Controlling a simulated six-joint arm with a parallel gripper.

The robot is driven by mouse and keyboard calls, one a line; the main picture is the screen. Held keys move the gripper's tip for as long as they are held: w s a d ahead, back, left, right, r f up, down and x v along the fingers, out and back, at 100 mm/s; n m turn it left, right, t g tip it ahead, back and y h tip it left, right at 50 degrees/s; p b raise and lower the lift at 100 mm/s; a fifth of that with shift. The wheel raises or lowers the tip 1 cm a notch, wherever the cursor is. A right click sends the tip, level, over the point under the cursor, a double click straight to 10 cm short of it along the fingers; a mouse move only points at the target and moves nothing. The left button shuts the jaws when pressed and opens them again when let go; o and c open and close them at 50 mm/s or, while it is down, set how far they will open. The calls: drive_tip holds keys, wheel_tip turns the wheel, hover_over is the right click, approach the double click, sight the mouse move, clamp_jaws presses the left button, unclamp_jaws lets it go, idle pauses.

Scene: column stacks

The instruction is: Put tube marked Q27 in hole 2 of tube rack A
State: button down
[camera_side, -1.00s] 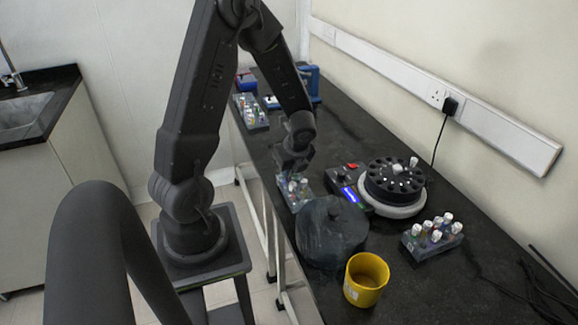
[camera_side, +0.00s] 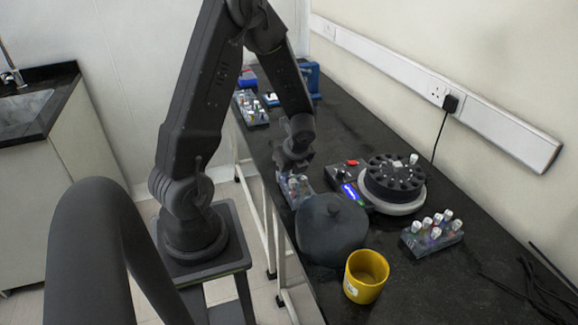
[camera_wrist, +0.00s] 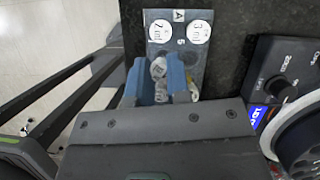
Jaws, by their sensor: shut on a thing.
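Tube rack A (camera_wrist: 204,52) is a grey block with an "A" label, at the top of the wrist view. In the side view, tube rack A (camera_side: 303,203) is at the near bench edge under my gripper (camera_side: 293,172). In the wrist view, my gripper (camera_wrist: 157,80) has blue fingers shut on a white-capped tube (camera_wrist: 158,68), over the front part of the rack. The mark on this tube is not readable. I cannot tell how deep it sits in a hole. Two round white caps with writing show at the rack's far end. The fingers hide part of the rack.
A centrifuge (camera_side: 395,184) with a dark rotor and a blue-lit control box stands right of the rack. A dark round lid (camera_side: 331,230) and a yellow cup (camera_side: 366,277) are in front. Another tube rack (camera_side: 432,245) is at right, and one (camera_side: 250,110) at the back.

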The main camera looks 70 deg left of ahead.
drive_tip(key=shift+f, duration=0.5)
drive_tip(key=c, duration=0.7)
unclamp_jaws()
drive_tip(key=shift+r, duration=3)
